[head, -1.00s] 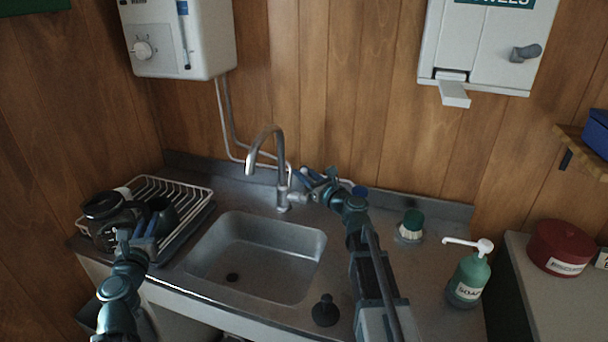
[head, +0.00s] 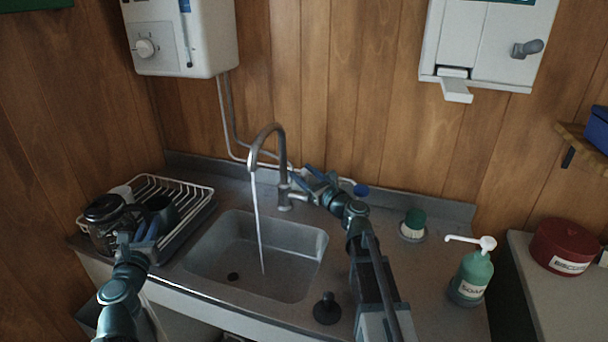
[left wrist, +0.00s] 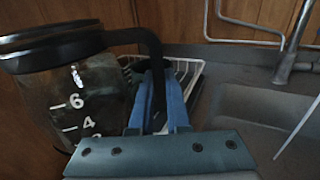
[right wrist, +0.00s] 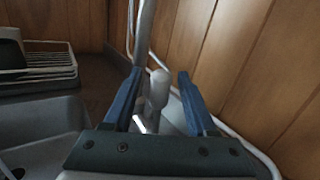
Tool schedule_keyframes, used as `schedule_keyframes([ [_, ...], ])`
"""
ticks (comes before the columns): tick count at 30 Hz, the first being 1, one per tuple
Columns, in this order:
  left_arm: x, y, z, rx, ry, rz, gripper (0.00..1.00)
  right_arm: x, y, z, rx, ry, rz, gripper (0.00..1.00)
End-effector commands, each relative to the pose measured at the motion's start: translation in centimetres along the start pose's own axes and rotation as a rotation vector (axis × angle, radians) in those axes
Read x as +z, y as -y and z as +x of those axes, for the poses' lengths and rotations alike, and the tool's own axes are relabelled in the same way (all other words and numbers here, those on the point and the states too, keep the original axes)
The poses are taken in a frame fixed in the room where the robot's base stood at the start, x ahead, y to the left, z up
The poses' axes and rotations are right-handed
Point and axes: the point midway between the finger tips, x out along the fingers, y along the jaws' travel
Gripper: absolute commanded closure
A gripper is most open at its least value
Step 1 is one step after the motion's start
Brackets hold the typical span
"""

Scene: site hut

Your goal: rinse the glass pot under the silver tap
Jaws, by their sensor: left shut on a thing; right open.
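The glass pot (head: 106,232) has a black lid and handle and white level numbers. It is at the left, in front of the dish rack, and large in the left wrist view (left wrist: 85,100). My left gripper (head: 143,238) is shut on its black handle (left wrist: 156,75). The silver tap (head: 268,142) arches over the sink, and a stream of water (head: 258,220) falls from it into the basin. My right gripper (head: 312,180) is open at the tap's side lever, which shows between its fingers in the right wrist view (right wrist: 158,90).
The sink basin (head: 212,245) holds only the falling water. The dish rack (head: 180,190) has a dark mug (head: 162,210) in it. A black plug (head: 327,308), a green-topped brush (head: 413,222) and a soap bottle (head: 471,272) stand right of the basin.

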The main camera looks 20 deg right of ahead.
Motion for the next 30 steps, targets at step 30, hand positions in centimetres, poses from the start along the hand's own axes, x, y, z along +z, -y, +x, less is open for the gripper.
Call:
schedule_keyframes([
  [30, -1.0, 0.0, 0.0, 0.0, 0.0, 0.001, 1.0, 0.0, 0.0, -12.0, 0.001, 0.0, 0.0, 0.43],
])
